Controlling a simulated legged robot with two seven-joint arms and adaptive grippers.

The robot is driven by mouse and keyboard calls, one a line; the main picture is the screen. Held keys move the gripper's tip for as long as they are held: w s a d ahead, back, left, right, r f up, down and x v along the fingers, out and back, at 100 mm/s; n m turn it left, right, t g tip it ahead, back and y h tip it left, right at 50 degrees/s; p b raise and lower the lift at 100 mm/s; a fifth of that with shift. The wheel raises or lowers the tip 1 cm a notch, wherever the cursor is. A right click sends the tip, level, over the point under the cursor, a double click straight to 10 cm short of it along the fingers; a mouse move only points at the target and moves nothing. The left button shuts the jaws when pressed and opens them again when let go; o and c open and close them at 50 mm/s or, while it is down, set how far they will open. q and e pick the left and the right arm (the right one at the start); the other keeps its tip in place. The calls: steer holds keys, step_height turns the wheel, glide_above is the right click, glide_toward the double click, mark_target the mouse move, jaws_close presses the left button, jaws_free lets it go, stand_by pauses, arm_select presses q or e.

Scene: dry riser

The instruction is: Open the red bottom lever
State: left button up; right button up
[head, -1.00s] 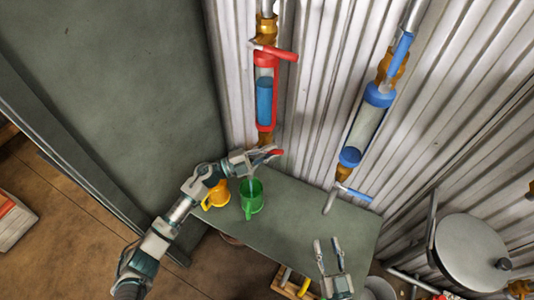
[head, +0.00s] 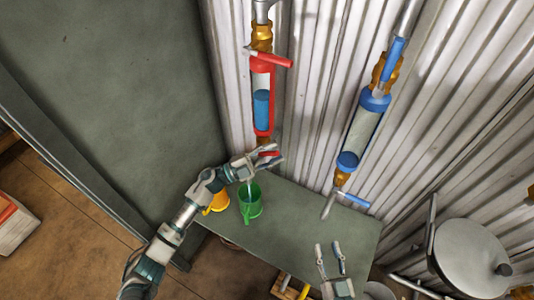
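The red bottom lever (head: 270,154) sits under the red-framed tube (head: 262,97), which holds blue liquid. My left gripper (head: 276,153) is at this lever with its fingers spread, one on each side of it. I cannot tell whether they touch it. A thin pale stream runs down below the gripper into the green mug (head: 250,209). The red top lever (head: 272,57) points right above the tube. My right gripper (head: 329,246) is open and empty over the front of the table, at lower right.
The yellow mug (head: 216,198) stands left of the green mug on the grey-green table (head: 310,215). A blue-capped tube (head: 362,130) with blue levers is on the corrugated wall at right. A round metal drum (head: 470,257) stands at lower right. The table's right half is clear.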

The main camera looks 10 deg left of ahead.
arm_select(q)
steer(key=shift+d+f, duration=0.15)
steer(key=v, duration=1.1)
steer(key=shift+f, duration=0.15)
